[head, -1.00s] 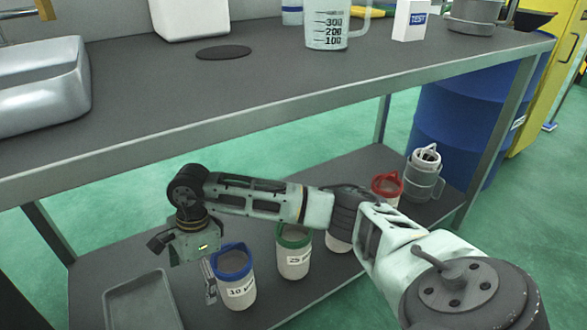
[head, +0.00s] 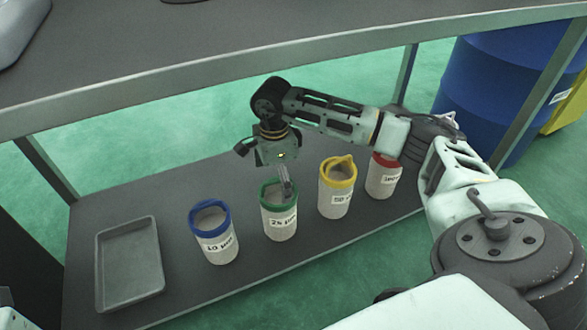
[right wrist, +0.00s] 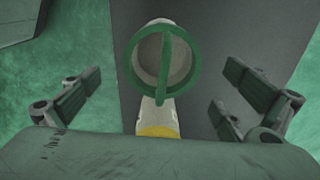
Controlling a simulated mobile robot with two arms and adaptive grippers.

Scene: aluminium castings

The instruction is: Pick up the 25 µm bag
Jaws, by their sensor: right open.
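The 25 µm bag (head: 280,222) is a pale bag with a green rim and handle. It stands upright on the lower shelf, between the blue-rimmed 10 µm bag (head: 215,245) and a yellow-rimmed bag (head: 336,200). My right gripper (head: 268,172) is open and points down just above the green rim; one finger overlaps the rim in the head view. In the right wrist view the green rim and its handle (right wrist: 165,65) lie between the spread fingers (right wrist: 158,97), with no visible contact.
A red-rimmed bag (head: 383,178) stands right of the yellow one, close under my right forearm. An empty grey tray (head: 150,292) lies at the shelf's left. The upper tabletop (head: 200,60) and its front edge lie above and behind. A blue drum (head: 480,85) stands right.

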